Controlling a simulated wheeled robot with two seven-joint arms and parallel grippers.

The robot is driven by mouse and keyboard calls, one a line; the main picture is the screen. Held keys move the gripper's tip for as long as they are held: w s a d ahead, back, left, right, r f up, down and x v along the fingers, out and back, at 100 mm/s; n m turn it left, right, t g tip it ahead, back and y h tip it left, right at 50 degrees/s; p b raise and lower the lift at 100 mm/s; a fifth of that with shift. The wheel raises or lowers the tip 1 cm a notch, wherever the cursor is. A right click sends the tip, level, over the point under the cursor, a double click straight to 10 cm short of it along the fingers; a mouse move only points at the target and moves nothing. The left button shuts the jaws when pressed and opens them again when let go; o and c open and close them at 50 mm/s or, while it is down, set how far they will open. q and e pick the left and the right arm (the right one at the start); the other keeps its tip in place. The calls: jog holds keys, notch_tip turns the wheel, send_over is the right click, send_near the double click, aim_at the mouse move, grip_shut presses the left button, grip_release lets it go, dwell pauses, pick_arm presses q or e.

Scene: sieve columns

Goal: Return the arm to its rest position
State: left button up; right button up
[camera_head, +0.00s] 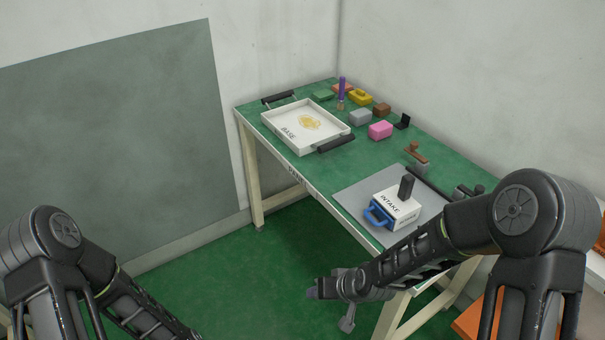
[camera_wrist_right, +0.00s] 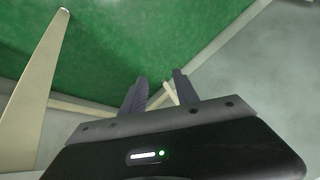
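My right arm (camera_head: 420,254) reaches in from the right, in front of the green-topped table. Its gripper (camera_head: 313,291) is over the green floor, left of the table's near leg, and holds nothing. In the right wrist view the two dark fingers (camera_wrist_right: 160,88) stand apart with an empty gap between them. My left arm (camera_head: 125,300) runs down out of the picture at the lower left, and its gripper is hidden below the edge.
The green table (camera_head: 385,148) bears a white tray (camera_head: 275,121) with dark handles, several small coloured blocks, and a white INTAKE box (camera_head: 398,208) with a blue handle on a grey mat (camera_head: 357,194). An orange surface (camera_head: 468,322) is at lower right. Floor left of the table is clear.

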pick_arm(q)
jog(key=s+d+r+m, duration=0.1)
jog(key=d+m, duration=0.4)
jog(key=d, duration=0.3)
jog(key=shift+r+m+t+h, duration=0.15)
jog(key=shift+m+t+h, duration=0.15)
jog(key=shift+m+t, duration=0.1)
pick_arm(e)
jog(key=s+d+f+m+g, duration=0.1)
jog(key=s+f+g, duration=0.1)
jog(key=s+f, duration=0.3)
jog(key=s+d+f+m+g, duration=0.1)
jog(key=s+f, duration=0.5)
jog(key=s, duration=0.8)
jog(key=shift+s+d+f+m+g, duration=0.2)
jog(key=shift+f+m+g, duration=0.1)
jog(key=shift+g, duration=0.1)
jog(key=shift+r, duration=0.1)
